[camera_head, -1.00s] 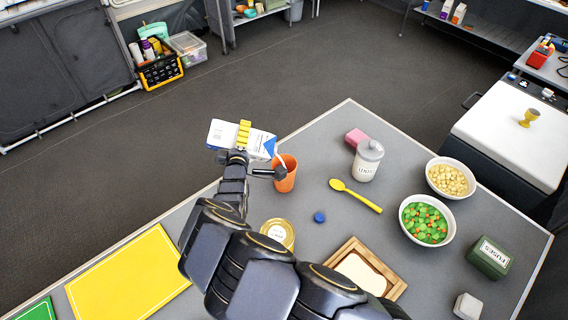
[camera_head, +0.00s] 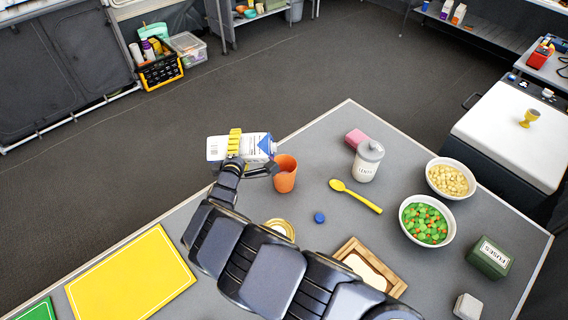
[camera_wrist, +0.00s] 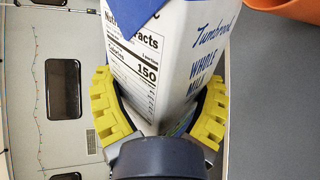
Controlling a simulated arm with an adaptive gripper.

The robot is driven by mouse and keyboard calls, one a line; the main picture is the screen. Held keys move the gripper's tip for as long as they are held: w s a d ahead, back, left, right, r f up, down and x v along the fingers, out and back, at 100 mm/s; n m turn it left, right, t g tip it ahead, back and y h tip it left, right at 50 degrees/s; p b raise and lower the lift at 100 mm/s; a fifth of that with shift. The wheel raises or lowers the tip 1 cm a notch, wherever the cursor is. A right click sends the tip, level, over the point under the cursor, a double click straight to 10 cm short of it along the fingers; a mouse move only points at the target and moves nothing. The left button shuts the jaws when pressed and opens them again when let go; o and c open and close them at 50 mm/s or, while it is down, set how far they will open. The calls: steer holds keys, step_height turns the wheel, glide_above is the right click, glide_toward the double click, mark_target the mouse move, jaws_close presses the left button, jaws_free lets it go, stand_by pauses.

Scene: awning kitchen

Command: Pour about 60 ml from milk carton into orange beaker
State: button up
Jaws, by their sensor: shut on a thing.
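The milk carton (camera_head: 256,147) is white and blue and lies tilted on its side in the head view, its top end toward the orange beaker. My gripper (camera_head: 235,143) is shut around it with yellow finger pads. In the wrist view the carton (camera_wrist: 160,60) fills the middle, between the pads of my gripper (camera_wrist: 158,115). The orange beaker (camera_head: 285,175) stands upright on the table, just right of and below the carton's top end. Its rim also shows in the wrist view (camera_wrist: 285,8). Whether milk is flowing, and the level in the beaker, I cannot tell.
A can (camera_head: 280,229), bread board (camera_head: 372,266) and bowls (camera_head: 427,221) are nearer or further right. The yellow board (camera_head: 130,275) lies left.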

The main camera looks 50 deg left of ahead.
steer(key=shift+f+n, duration=0.3)
steer(key=shift+f, duration=0.1)
steer(key=shift+f, duration=0.1)
stand_by(1.6)
